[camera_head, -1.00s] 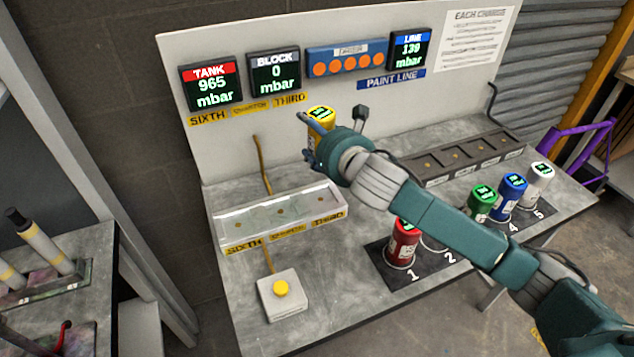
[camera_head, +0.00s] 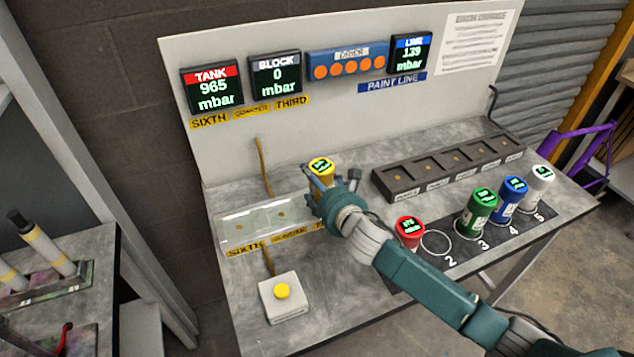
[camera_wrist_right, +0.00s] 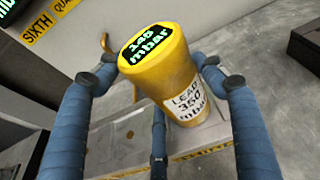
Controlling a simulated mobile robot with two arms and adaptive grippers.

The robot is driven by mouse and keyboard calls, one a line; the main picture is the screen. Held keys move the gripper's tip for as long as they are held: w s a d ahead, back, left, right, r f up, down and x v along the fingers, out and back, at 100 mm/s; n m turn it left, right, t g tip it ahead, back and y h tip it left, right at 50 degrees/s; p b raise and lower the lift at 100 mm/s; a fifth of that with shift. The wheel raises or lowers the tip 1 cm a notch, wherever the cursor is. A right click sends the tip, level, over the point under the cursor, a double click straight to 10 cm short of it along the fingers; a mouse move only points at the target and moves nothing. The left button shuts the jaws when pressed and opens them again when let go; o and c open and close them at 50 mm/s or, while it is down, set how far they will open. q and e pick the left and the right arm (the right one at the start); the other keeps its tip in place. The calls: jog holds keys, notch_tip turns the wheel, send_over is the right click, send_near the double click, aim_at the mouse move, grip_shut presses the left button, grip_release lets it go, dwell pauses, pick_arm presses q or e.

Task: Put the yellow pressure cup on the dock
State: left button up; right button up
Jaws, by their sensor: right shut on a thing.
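The yellow pressure cup (camera_head: 321,170) is in my right gripper (camera_head: 325,188), with its lit display facing up. In the right wrist view the cup (camera_wrist_right: 175,85) stands slightly tilted between the blue fingers (camera_wrist_right: 160,100); its display reads 140 mbar. The cup is over or at the right end of the clear block (camera_head: 240,232), by the THIRD label. My gripper hides that end, so I cannot tell whether the cup touches it. A black slotted rack (camera_head: 397,187) lies to the right. My left gripper is not in view.
Red (camera_head: 410,232), green (camera_head: 478,212), blue (camera_head: 509,198) and white (camera_head: 538,187) cups stand on a numbered mat; spot 2 (camera_head: 436,243) is empty. A yellow button box (camera_head: 284,298) sits in front. Wall screens (camera_head: 212,88) line the back panel.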

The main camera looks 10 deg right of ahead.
jog(key=shift+r, duration=0.15)
jog(key=o, duration=1.8)
jog(key=shift+f, duration=0.2)
jog(key=shift+s, duration=0.1)
jog(key=shift+r, duration=0.15)
jog(key=shift+s, duration=0.35)
jog(key=b+v, duration=0.1)
jog(key=v, duration=1)
jog(key=shift+s+r, duration=0.15)
